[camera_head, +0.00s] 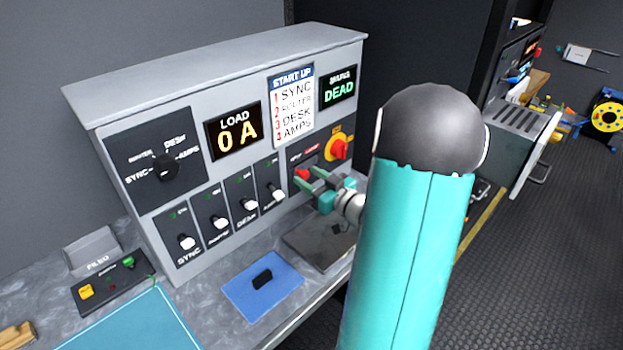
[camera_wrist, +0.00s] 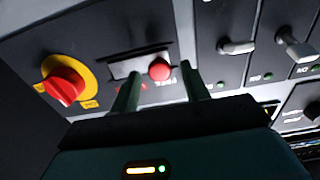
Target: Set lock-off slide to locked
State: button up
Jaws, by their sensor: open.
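The lock-off slide is a round red knob (camera_wrist: 159,69) in a pale slot on a dark panel. In the wrist view, which looks upside down, the knob sits at the slot's right end. In the head view the red knob (camera_head: 303,174) is at the slot's left end, away from a small red label on the right. My gripper (camera_wrist: 160,72) is open, with one green finger on each side of the knob in the wrist view; I cannot tell whether either finger touches it. In the head view my gripper (camera_head: 309,178) is close to the panel, partly covering the slot.
A red rotary switch (camera_head: 338,149) on a yellow plate is right of the slide. Several white-tipped toggles (camera_head: 187,242) are to its left. A grey tray (camera_head: 318,247) and a blue mat (camera_head: 243,289) with a black block lie on the counter below.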

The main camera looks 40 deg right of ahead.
aim_at(312, 162)
grip_shut()
jog(key=shift+d, duration=2.4)
grip_release()
jog(key=shift+w+d, duration=0.15)
jog(key=shift+d, duration=0.05)
jog(key=shift+a, duration=0.15)
jog(key=s, duration=1.4)
jog(key=shift+d, duration=0.2)
